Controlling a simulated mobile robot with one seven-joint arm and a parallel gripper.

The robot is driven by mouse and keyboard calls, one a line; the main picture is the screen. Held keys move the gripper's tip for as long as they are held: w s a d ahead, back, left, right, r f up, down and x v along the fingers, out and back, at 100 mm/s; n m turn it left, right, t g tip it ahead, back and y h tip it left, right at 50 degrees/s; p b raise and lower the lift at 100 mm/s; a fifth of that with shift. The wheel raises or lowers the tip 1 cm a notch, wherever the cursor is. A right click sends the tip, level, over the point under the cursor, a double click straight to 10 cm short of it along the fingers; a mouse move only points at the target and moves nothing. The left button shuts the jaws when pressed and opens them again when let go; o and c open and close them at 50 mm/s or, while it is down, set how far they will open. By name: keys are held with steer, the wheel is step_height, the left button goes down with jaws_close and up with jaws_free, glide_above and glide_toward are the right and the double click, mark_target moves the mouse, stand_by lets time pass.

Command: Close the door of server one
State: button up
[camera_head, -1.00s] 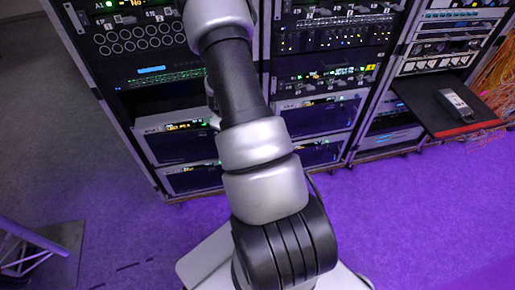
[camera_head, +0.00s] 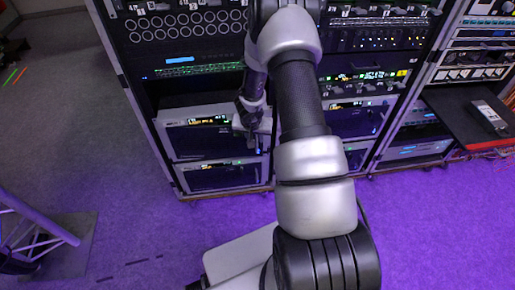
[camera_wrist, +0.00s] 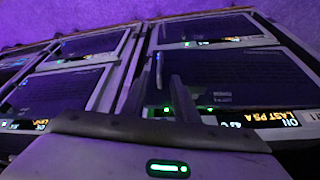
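Glass-fronted servers stand low in the rack: an upper left one (camera_head: 205,140), a lower left one (camera_head: 222,178), an upper right one (camera_head: 355,122) and a lower right one (camera_head: 354,158). I cannot read which is server one. My gripper (camera_head: 250,128) is at the right part of the upper left server's front, partly hidden by my arm. In the wrist view, my gripper (camera_wrist: 160,92) has its two fingers apart, with a dark server front (camera_wrist: 225,82) beyond them. Nothing shows held between them. I cannot tell whether they touch the front, or how far any door stands open.
A dark pull-out shelf (camera_head: 462,128) with a small grey device (camera_head: 490,117) sticks out at the right. A metal truss foot (camera_head: 35,240) stands at the lower left. The purple-lit floor (camera_head: 150,225) before the rack is mostly clear.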

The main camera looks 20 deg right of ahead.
mark_target(257, 144)
steer(key=b+x, duration=0.2)
steer(key=x, duration=0.8)
steer(key=shift+w+d+f, duration=0.1)
steer(key=shift+d+f, duration=0.05)
steer(key=shift+f, duration=0.05)
jaws_close()
stand_by(1.0)
